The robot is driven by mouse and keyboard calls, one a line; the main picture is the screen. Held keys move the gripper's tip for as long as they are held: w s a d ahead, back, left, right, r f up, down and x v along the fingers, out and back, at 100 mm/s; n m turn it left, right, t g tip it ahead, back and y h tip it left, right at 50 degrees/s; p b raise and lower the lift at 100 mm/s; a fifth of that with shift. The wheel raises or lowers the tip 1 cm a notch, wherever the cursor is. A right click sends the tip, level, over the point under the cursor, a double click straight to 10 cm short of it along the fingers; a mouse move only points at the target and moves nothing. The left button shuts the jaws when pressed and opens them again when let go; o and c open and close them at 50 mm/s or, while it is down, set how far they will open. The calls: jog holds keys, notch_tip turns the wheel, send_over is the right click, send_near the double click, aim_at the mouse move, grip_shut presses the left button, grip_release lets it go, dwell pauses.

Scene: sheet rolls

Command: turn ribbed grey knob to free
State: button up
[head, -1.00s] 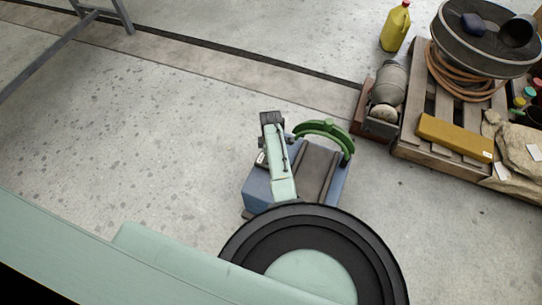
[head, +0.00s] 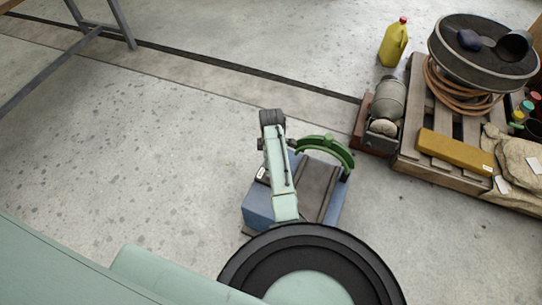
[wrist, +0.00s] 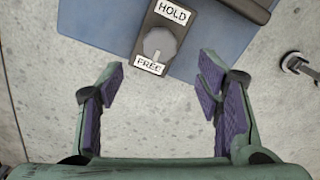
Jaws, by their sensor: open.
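The ribbed grey knob (wrist: 160,44) shows in the wrist view, on a dark plate between a HOLD label (wrist: 172,11) and a FREE label (wrist: 150,65). The plate is on a blue block (wrist: 105,22), which also shows in the head view (head: 258,207). My gripper (wrist: 162,82) is open and empty, its purple-padded fingers wide apart. In the picture the knob lies above and between the fingertips, and neither finger touches it. In the head view the knob is hidden.
A green curved guard (head: 327,148) stands on the blue block beside my arm. A pallet (head: 412,160) with a yellow box (head: 455,152), coiled hose and a dark drum is at right. A yellow jug (head: 393,42) stands behind.

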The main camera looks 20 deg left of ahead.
notch_tip(320, 180, up, 4)
jog(key=shift+f, duration=0.2)
dwell(0.4)
